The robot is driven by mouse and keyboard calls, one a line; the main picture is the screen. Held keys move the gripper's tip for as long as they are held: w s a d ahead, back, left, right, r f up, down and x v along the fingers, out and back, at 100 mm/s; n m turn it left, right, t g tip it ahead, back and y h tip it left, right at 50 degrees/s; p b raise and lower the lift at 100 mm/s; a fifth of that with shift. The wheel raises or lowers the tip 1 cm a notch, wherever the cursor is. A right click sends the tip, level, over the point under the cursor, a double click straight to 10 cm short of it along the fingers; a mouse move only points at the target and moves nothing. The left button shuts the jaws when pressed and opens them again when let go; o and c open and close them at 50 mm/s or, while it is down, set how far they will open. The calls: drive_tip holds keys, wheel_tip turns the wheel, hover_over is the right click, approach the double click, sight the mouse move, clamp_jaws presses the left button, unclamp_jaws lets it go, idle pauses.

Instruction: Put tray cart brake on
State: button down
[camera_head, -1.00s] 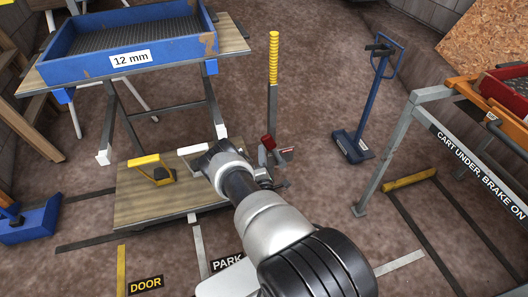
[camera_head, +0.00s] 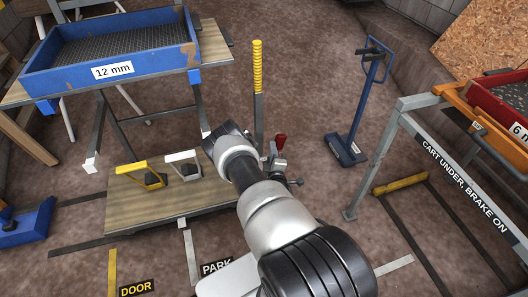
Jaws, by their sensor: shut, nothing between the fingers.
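The tray cart appears to be the low wooden deck (camera_head: 140,203) at left centre in the head view. A post with a ribbed yellow grip (camera_head: 257,68) rises by its right side. Near the foot of this post is a red-ended lever (camera_head: 281,142), tilted to the right, with grey metal parts below it. It looks like the brake, but its engagement cannot be judged. My arm reaches up from the bottom right, its dark outer joint left of the post. My gripper fingers are hidden, so contact with the lever cannot be seen.
Yellow (camera_head: 142,172) and white (camera_head: 183,165) brackets show on the deck. A blue 12 mm tray (camera_head: 113,70) stands behind. A blue upright stand (camera_head: 347,148) and grey frame (camera_head: 415,104), lettered "CART UNDER, BRAKE ON", are at right. PARK (camera_head: 216,267) and DOOR (camera_head: 136,288) mark the floor.

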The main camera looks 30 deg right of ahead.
sight(282, 143)
drive_tip(key=shift+s+d+f+m+g, duration=0.15)
drive_tip(key=shift+d+m, duration=0.3)
drive_tip(key=shift+d, duration=0.25)
drive_tip(key=shift+s+d+m+g, duration=0.1)
drive_tip(key=shift+s+d+m, duration=0.1)
drive_tip(key=shift+d+m, duration=0.35)
drive_tip(key=shift+s+d+f+m+g, duration=0.15)
drive_tip(key=shift+d+m, duration=0.15)
drive_tip(key=shift+d, duration=0.5)
drive_tip(key=shift+r, duration=0.1)
